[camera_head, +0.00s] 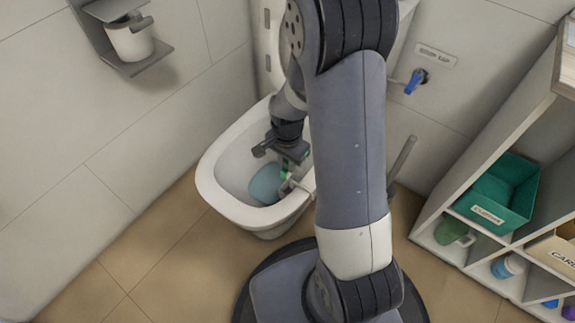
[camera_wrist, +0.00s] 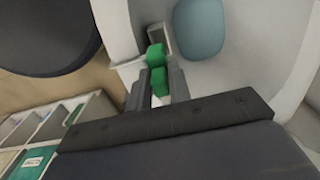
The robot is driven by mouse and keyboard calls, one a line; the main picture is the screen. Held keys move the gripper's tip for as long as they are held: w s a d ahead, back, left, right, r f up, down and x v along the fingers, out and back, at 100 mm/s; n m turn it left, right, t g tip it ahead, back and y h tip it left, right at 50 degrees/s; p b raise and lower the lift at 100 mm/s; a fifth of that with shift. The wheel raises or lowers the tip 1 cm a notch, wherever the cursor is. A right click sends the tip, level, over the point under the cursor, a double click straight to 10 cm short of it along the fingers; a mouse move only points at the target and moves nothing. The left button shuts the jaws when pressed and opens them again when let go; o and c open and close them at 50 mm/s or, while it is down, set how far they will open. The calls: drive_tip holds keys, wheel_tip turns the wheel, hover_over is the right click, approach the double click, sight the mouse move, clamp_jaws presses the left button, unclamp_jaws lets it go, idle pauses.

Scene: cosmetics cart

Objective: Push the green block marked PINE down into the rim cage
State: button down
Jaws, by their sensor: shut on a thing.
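The green block (camera_wrist: 157,56) is between the fingers of my gripper (camera_wrist: 159,74), which is shut on it. It also shows as a small bright green patch in the head view (camera_head: 284,174). No PINE marking is readable. The rim cage (camera_wrist: 160,36) is a small grey frame beside the block's far end, with a pale bracket over the toilet rim. In the head view the rim cage (camera_head: 292,185) sits at the bowl's right inner edge, under my gripper (camera_head: 286,163). The block's end overlaps the cage in the wrist view; I cannot tell how deep it sits.
The toilet bowl (camera_head: 207,180) holds blue water (camera_head: 264,186). A blue-handled tap (camera_head: 415,82) is on the wall behind. A shelf unit at right holds a green bin (camera_head: 508,190) and a green mug (camera_head: 451,232). The floor (camera_head: 165,250) at left is clear.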

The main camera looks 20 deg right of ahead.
sight(287, 174)
idle(0.3)
drive_tip(key=shift+f+b, duration=2.15)
drive_tip(key=shift+f, duration=0.75)
drive_tip(key=shift+f+b, duration=1.65)
drive_tip(key=shift+f, duration=0.6)
drive_tip(key=c, duration=1.2)
unclamp_jaws()
drive_tip(key=shift+s, duration=0.1)
wheel_tip(287, 174, up, 11)
drive_tip(key=p, duration=0.5)
drive_tip(key=shift+a, duration=0.1)
